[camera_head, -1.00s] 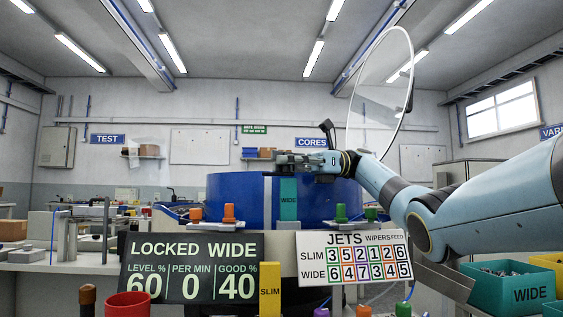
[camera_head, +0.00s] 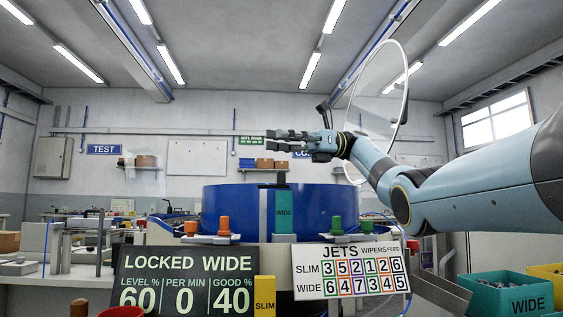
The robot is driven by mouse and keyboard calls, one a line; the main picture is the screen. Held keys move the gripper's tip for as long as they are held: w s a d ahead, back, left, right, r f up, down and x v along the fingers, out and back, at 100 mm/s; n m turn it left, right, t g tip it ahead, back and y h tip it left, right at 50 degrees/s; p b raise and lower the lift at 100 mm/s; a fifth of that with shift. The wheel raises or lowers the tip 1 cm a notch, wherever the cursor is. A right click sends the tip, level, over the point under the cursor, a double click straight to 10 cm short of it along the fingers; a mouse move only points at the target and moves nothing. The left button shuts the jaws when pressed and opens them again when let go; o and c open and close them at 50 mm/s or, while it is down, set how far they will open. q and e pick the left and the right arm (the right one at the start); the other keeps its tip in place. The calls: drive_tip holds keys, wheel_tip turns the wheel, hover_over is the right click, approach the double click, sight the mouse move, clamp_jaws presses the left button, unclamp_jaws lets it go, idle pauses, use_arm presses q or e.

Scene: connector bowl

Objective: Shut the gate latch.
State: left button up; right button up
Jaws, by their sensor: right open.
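A teal plate marked WIDE (camera_head: 284,212) stands upright at the front of the blue bowl (camera_head: 235,205). A small dark part (camera_head: 281,178) sticks up at the top of this plate; it may be the gate latch, but it is too small to tell its state. My right gripper (camera_head: 271,140) is open and empty, in the air above the plate and the bowl rim, its fingers pointing left. It touches nothing that I can see. My left gripper is not in view.
A clear round shield (camera_head: 399,98) with a white rim stands behind my right arm. Orange knobs (camera_head: 223,226) and green knobs (camera_head: 336,224) flank the plate. A LOCKED WIDE display (camera_head: 185,278) and a JETS board (camera_head: 350,272) stand in front. A teal bin (camera_head: 510,292) is at lower right.

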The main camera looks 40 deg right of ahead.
wheel_tip(320, 180, up, 2)
drive_tip(key=shift+r, duration=0.15)
